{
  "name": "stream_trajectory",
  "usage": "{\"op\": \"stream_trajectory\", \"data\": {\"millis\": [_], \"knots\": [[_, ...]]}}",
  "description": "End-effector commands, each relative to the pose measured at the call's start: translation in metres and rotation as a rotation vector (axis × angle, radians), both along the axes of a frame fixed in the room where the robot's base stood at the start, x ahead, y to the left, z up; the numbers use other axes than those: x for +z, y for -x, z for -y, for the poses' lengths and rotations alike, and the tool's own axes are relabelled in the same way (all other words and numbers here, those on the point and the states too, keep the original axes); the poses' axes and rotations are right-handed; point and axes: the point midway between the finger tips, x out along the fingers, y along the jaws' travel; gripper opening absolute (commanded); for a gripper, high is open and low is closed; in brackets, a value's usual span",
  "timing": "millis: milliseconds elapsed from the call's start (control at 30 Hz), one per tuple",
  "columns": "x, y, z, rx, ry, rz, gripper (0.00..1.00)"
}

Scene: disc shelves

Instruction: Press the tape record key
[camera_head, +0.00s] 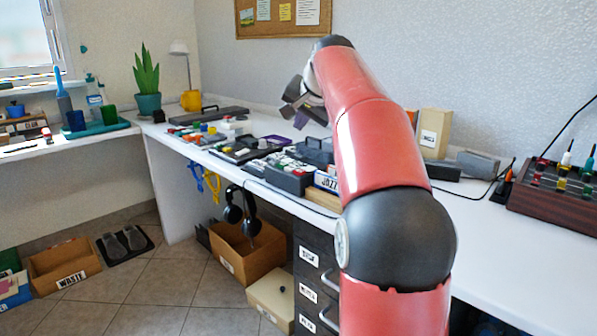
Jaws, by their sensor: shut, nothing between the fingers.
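My red arm rises in front of the desk. My gripper (290,112) is above the back part of the white desk (480,235), clear of the devices, with its fingers shut and empty. Several dark devices with small coloured keys lie along the desk. One flat dark device (243,150) is left of the middle. A dark grey box (288,181) with red and green keys on top stands nearer the front edge. The keys are too small to tell which is the tape record key. My arm hides part of the desk.
A wooden panel with coloured knobs (560,205) is at the right. A beige box (434,133) stands by the wall. Headphones (242,208) hang under the desk edge. A plant (147,82) is at the back left.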

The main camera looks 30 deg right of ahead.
Motion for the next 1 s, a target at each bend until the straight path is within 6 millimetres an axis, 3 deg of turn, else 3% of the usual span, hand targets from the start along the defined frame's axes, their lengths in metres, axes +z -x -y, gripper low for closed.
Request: {"op": "stream_trajectory", "data": {"millis": [267, 700, 1000], "knots": [[-0.024, 0.000, 0.000, 0.001, -0.001, -0.001, 0.00], [-0.079, 0.000, 0.000, 0.000, 0.000, -0.001, 0.00], [-0.087, 0.000, 0.000, 0.001, 0.001, 0.000, 0.00]]}}
